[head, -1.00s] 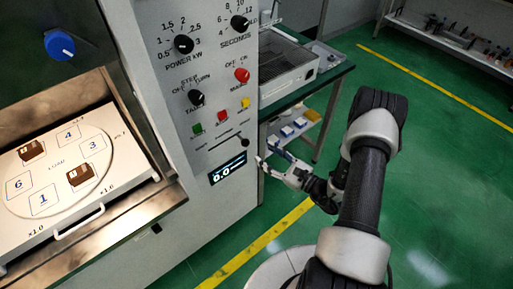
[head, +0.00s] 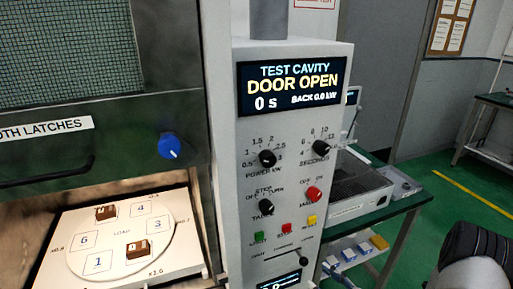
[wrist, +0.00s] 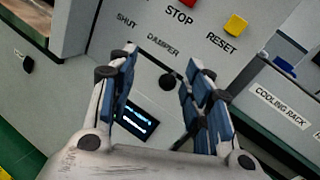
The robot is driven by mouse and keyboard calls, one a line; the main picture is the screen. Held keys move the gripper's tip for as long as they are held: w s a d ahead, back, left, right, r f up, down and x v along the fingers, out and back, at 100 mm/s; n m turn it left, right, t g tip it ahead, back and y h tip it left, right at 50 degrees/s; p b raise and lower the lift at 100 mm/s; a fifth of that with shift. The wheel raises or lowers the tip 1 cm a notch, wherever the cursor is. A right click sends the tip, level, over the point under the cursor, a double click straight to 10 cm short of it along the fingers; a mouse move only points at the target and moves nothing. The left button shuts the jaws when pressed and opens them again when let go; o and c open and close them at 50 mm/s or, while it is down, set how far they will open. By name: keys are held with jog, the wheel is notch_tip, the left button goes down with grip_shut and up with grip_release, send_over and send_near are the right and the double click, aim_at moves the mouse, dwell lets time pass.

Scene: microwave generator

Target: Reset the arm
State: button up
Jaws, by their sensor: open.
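My gripper (wrist: 163,62) is open and empty in the wrist view, its blue-padded fingers spread in front of the control panel (wrist: 85,75). The black damper knob (wrist: 167,82) shows between the fingers, and the small lit display (wrist: 138,122) lies below it. I cannot tell how far the fingertips are from the panel. In the head view most of my arm is below the frame; one dark and grey link (head: 475,262) of mine shows at the bottom right.
The test cavity screen (head: 292,86) reads DOOR OPEN. The white turntable tray (head: 75,232) bears two brown blocks. A cooling rack (head: 350,190) stands on a green table right of the panel. Green floor (head: 425,225) is open at the right.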

jog(key=s+a+r+n+g+y, duration=0.1)
jog(key=s+a+r+n+g, duration=1.1)
jog(key=a+r+n, duration=0.35)
jog(key=s+d+r+n+g+h, duration=0.1)
jog(key=s+r+n+g+h, duration=0.25)
jog(key=s+n+h, duration=0.35)
jog(key=s+d+r+n+t+h, duration=0.2)
jog(key=s+d+r+t+h, duration=0.2)
jog(key=d+r+t+h, duration=0.1)
jog(key=shift+d+r+n+t, duration=0.35)
jog(key=shift+d+t, duration=0.3)
jog(key=shift+d, duration=0.25)
dwell(0.5)
